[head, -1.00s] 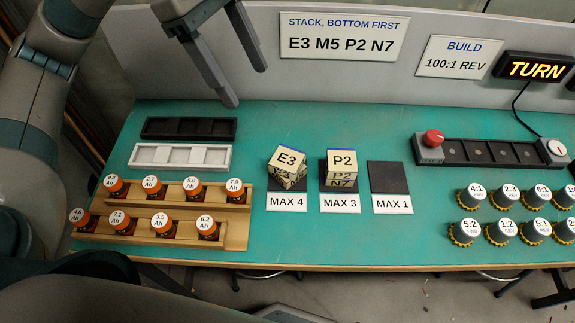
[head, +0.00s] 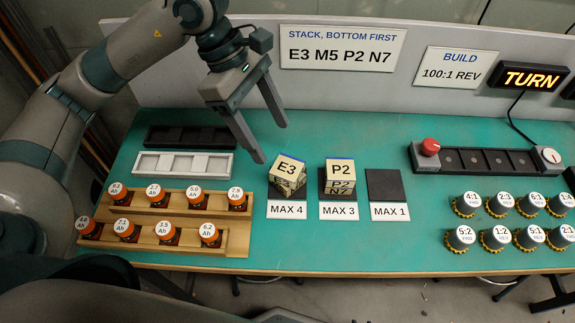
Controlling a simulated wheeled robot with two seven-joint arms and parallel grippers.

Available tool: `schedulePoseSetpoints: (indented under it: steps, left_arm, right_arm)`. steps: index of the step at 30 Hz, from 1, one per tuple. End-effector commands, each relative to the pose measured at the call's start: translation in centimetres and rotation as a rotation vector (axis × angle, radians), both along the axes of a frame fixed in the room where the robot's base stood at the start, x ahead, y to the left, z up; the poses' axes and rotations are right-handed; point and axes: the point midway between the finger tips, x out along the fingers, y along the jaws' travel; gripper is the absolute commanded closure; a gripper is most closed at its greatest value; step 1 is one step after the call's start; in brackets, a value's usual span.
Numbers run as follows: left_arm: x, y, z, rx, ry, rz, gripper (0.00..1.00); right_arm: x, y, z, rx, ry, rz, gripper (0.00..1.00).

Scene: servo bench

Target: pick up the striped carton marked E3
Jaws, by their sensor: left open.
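The striped carton marked E3 (head: 288,168) sits on top of a small stack on the dark pad behind the MAX 4 label (head: 287,210). Another carton shows under it, turned at an angle, its marking mostly hidden. My left gripper (head: 272,142) is open and empty, fingers pointing down, above and a little behind the E3 carton, apart from it. A second stack has the P2 carton (head: 340,169) on top and a carton marked N7 (head: 340,188) at the bottom, on the MAX 3 pad. My right gripper is not in view.
The MAX 1 pad (head: 384,184) is bare. Orange-capped cells stand in a wooden rack (head: 150,232) at left, with white (head: 182,164) and black (head: 190,137) trays behind. A dark rail (head: 482,160) and several grey knobs are at right. A sign panel stands behind.

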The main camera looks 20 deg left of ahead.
Motion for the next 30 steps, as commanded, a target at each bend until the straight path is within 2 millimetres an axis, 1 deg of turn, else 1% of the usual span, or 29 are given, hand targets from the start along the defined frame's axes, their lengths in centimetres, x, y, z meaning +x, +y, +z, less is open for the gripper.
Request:
schedulePoseSetpoints:
  steps: [3,6,17,22,28,30]
  left_arm:
    - [-0.1,-0.5,-1.2,0.001,0.001,0.001,0.34]
    - [-0.1,-0.7,-1.7,0.000,0.000,0.001,0.34]
    - [-0.1,-0.8,-1.9,0.000,-0.001,0.001,0.34]
    - [-0.3,-1.3,-2.4,0.000,0.001,0.000,0.34]
    - [-1.0,-2.7,-4.0,0.000,0.003,-0.001,0.34]
    - [-1.0,-3.1,-4.9,0.000,0.004,0.001,0.34]
  right_arm:
    - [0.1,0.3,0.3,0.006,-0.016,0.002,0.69]
    - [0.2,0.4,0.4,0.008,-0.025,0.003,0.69]
    - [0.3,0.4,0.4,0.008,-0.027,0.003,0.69]
    - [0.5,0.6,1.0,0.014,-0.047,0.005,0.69]
    - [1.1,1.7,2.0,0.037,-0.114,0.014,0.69]
    - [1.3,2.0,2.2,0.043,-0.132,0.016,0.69]
